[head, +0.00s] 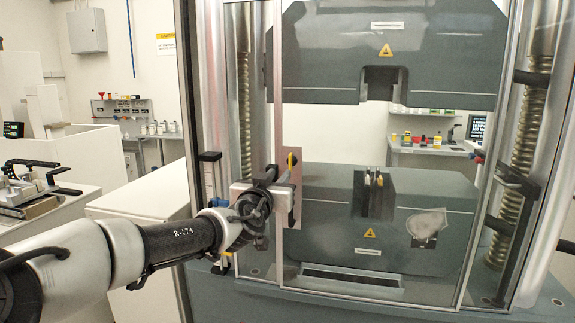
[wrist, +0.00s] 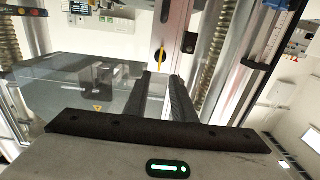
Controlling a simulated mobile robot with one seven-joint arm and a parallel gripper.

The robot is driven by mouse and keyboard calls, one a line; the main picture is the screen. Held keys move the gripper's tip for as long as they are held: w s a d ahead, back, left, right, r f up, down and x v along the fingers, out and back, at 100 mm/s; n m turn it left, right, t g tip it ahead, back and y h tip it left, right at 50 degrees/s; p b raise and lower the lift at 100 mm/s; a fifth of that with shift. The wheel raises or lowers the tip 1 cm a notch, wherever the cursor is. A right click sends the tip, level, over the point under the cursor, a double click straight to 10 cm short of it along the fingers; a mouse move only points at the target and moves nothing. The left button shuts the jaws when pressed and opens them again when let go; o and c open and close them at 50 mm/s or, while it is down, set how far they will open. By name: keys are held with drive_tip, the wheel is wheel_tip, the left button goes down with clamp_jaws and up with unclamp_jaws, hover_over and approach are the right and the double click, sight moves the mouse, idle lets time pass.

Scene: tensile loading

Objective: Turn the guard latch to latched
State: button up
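The guard latch (wrist: 160,55) is a small yellow and black knob on a pale metal plate. In the wrist view its yellow handle stands roughly upright. In the head view the yellow latch part (head: 291,160) shows at the plate's upper end, partly hidden by my gripper (head: 287,178). In the wrist view my gripper (wrist: 161,76) has two dark fingers standing apart with nothing between them. The latch appears just beyond the fingertips, lined up with the gap. I cannot tell whether a finger touches it.
The clear guard with metal frame covers the testing machine. Inside are an upper grey crosshead (head: 390,60) and a lower grey block (head: 330,225). A dark box (wrist: 189,42) sits on the frame right of the latch. A cart with equipment (head: 40,205) stands at left.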

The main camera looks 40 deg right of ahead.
sight(290, 163)
drive_tip(key=p+x, duration=0.1)
drive_tip(key=x, duration=1.1)
clamp_jaws()
